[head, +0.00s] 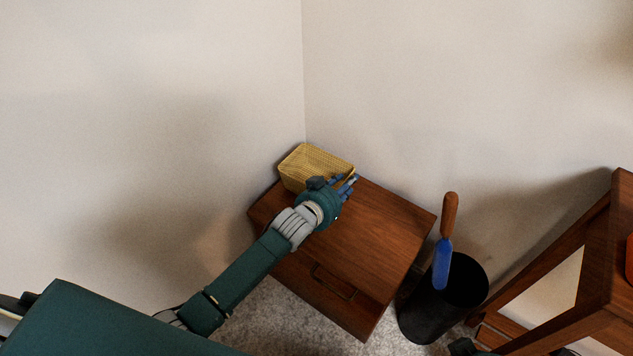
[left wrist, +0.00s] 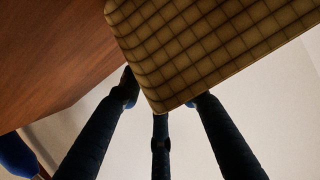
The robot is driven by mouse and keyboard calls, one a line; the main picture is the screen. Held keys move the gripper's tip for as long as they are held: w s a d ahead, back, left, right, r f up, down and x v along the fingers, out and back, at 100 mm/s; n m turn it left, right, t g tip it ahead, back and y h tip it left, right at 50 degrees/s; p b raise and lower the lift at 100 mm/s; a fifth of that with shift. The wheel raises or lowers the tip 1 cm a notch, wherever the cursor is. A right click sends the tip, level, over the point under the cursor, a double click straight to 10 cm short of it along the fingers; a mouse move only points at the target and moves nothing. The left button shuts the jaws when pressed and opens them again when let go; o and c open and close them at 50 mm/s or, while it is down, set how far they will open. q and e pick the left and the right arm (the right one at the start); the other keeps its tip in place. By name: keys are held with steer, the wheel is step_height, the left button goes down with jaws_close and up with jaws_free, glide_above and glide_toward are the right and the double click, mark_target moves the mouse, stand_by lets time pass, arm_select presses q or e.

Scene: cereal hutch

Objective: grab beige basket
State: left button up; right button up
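The beige basket (head: 305,165), a yellowish woven box, stands on a brown wooden cabinet (head: 385,225) near the wall corner. My left gripper (head: 343,183) is at the basket's right front side, its fingers spread. In the left wrist view the basket's gridded side (left wrist: 205,40) fills the top, and the dark fingers (left wrist: 160,125) reach toward it. Their tips are partly hidden behind the basket's edge. The fingers look straight and apart, and I see no clear grip on the basket. Dark shapes at the bottom right edge of the head view may belong to my right gripper; its fingers cannot be made out.
A black bin (head: 440,310) stands on the floor right of the cabinet. A blue-bladed tool with a brown handle (head: 447,225) is upright at it. A wooden frame (head: 600,270) stands at the far right. Walls (head: 230,70) close in behind the basket. The cabinet's front top is clear.

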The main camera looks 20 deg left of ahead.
arm_select(q)
steer(key=shift+w, duration=0.15)
jaws_close()
steer(key=shift+r, duration=0.15)
